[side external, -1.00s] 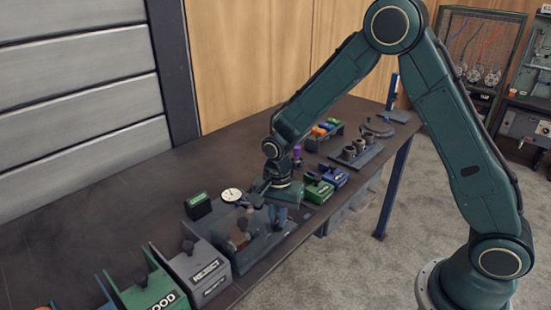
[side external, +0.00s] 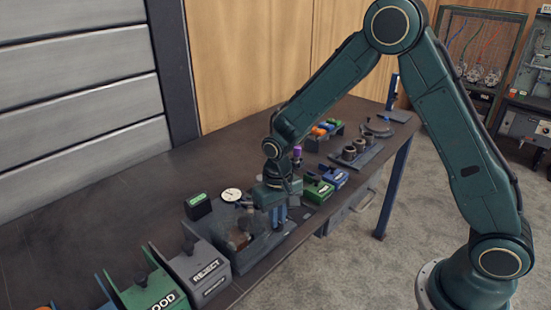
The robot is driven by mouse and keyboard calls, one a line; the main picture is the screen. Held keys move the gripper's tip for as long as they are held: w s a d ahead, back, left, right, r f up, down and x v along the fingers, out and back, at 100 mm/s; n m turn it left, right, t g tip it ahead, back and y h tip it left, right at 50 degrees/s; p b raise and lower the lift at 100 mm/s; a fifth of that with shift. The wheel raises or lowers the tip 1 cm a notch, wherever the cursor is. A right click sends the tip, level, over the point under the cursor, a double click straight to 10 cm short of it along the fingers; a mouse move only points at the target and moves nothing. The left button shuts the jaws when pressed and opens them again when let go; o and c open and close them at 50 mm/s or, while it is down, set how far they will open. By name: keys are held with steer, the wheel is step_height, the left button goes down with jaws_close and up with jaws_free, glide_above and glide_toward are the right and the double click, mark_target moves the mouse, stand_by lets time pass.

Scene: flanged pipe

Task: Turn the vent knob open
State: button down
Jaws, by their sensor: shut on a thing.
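My gripper (side external: 279,217) points down over the right end of a grey, partly see-through test tank (side external: 262,246). The knob itself is hidden by the fingers and too small to make out. A brownish pipe part (side external: 240,238) shows inside the tank, left of my fingers. A round white dial gauge (side external: 231,195) stands behind the tank, and a small box with a green display (side external: 198,206) stands to its left.
A grey REJECT bin (side external: 197,272) and a green GOOD bin (side external: 150,295) stand left of the tank. Small green (side external: 318,190) and blue (side external: 335,179) bins stand to the right. A rack with round parts (side external: 357,152) lies beyond. The bench's back left is clear.

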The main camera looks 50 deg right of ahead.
steer(key=shift+n, duration=1.4)
steer(key=c, duration=1.5)
jaws_free()
step_height(320, 180, up, 14)
steer(key=shift+f, duration=0.1)
